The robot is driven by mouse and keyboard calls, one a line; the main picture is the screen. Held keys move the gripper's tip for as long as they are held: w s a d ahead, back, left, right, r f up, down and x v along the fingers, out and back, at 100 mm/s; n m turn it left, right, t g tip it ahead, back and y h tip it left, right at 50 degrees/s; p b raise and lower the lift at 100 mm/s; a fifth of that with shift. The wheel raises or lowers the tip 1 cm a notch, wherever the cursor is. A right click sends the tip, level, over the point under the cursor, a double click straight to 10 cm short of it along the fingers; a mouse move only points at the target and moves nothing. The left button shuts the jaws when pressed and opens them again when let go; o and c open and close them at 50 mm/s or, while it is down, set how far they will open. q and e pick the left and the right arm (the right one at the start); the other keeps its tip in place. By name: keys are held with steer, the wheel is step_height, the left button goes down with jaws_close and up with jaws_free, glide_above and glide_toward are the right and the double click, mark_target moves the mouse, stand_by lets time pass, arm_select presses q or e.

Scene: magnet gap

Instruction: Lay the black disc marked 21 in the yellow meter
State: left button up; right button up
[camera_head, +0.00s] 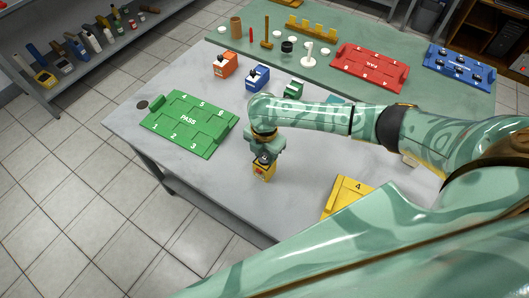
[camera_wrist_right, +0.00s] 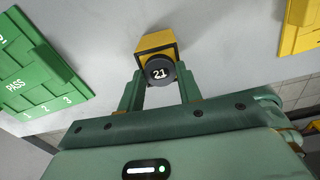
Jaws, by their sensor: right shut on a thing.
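The yellow meter (camera_head: 263,173) stands on the grey table near its front edge. It also shows in the right wrist view (camera_wrist_right: 154,41), just beyond my fingertips. My right gripper (camera_head: 265,155) points down over the meter and is shut on the black disc marked 21 (camera_wrist_right: 160,72). The disc's number faces the wrist camera, and the disc overlaps the meter's near end in that view. I cannot tell whether the disc touches the meter or sits in it. My left gripper is not in view.
A green PASS tray (camera_head: 185,128) lies left. Orange (camera_head: 225,65), blue (camera_head: 257,77) and green (camera_head: 293,90) meters stand behind. A yellow board marked 4 (camera_head: 345,195) lies right. A red FAIL tray (camera_head: 370,67) and a blue tray (camera_head: 459,67) rest on the green table.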

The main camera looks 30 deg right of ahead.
steer(key=shift+f, duration=0.15)
steer(key=o, duration=1)
steer(key=c, duration=0.5)
step_height(320, 180, up, 5)
steer(key=p, duration=0.5)
steer(key=shift+f, duration=0.2)
steer(key=shift+o, duration=0.2)
steer(key=shift+f, duration=0.1)
